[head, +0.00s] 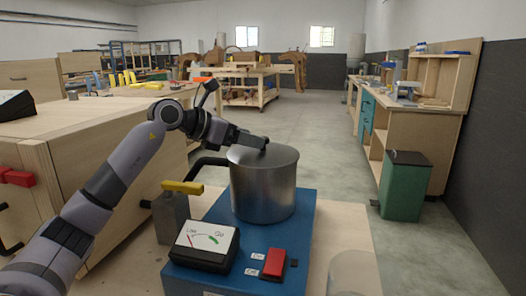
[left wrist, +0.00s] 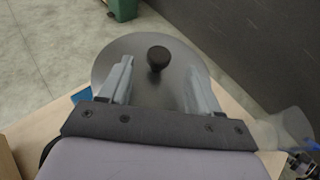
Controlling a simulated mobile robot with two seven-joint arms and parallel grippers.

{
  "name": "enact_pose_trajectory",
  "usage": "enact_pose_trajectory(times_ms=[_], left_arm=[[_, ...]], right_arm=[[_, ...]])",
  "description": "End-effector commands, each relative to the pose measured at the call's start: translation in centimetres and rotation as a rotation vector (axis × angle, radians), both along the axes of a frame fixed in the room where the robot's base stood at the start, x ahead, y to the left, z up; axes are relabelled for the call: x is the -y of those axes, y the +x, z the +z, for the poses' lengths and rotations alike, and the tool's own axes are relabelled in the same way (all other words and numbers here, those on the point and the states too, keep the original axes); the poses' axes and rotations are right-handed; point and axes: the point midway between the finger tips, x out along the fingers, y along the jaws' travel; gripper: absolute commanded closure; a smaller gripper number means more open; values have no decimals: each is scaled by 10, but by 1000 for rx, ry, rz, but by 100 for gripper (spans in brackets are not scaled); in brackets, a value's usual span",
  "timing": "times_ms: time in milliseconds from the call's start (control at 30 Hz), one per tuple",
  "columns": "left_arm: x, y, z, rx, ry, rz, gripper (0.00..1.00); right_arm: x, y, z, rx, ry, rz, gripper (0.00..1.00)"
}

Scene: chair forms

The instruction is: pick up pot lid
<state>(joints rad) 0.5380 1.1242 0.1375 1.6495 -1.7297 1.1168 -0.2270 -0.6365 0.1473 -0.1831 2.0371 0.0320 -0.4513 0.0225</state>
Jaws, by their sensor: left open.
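A metal pot (head: 264,190) stands on a blue hot plate unit. Its flat grey lid (head: 270,155) is on top, and the lid (left wrist: 150,90) also fills the middle of the left wrist view. A round dark knob (left wrist: 157,58) stands up from the lid. My left gripper (head: 258,142) is over the lid from the left, close to its top. In the left wrist view its fingers (left wrist: 159,68) are apart, one on each side of the knob's line, with no contact visible. My right gripper is in neither view.
The blue unit (head: 305,215) carries a gauge (head: 203,243) and a red switch (head: 273,262). A grey can with a yellow handle (head: 182,187) stands left of the pot. A clear glass vessel (head: 355,275) is at front right. A green bin (head: 405,185) stands on open floor beyond.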

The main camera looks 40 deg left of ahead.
Motion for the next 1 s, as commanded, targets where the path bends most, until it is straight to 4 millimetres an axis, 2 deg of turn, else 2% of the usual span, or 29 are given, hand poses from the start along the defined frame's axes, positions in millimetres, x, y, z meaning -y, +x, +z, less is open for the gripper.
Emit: enact_pose_trajectory(times_ms=[233, 400, 700, 767, 900, 1000], left_arm=[[7, 28, 2, 3, -5, -3, 37], [11, 44, -8, 1, -3, -1, 37], [12, 47, -11, 1, 0, 0, 37], [12, 47, -11, 1, 0, 0, 53], [12, 47, -10, 0, 0, 0, 99], [12, 47, -9, 3, -1, 0, 100]], right_arm=[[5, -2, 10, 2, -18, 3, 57], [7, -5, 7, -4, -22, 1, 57], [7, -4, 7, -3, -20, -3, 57], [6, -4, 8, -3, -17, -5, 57], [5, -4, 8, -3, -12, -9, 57], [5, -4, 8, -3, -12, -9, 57]])
